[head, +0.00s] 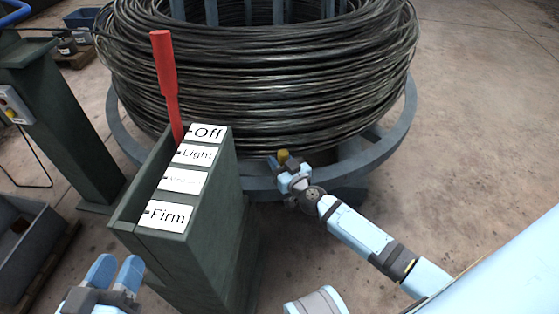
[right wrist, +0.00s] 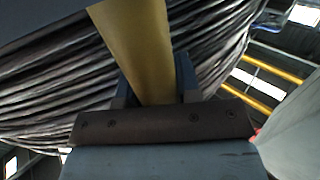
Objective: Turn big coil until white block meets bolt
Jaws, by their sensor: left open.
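The big coil (head: 260,75) of dark wire sits on a round blue-grey turntable (head: 350,172) in the head view. A yellow peg (head: 283,154) stands at the turntable's near edge. My right gripper (head: 290,168) is at this peg; in the right wrist view the yellow peg (right wrist: 140,50) runs between its two fingers, which appear to press on both sides. My left gripper (head: 118,272) is open and empty at the lower left, in front of the lever box. I see neither the white block nor the bolt in these views.
A green lever box (head: 215,210) with labels Off, Light, one unreadable, and Firm stands left of my right arm. Its red lever (head: 165,85) is at the Off end. A green post (head: 60,120) and grey bin (head: 30,250) are at left. The right floor is clear.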

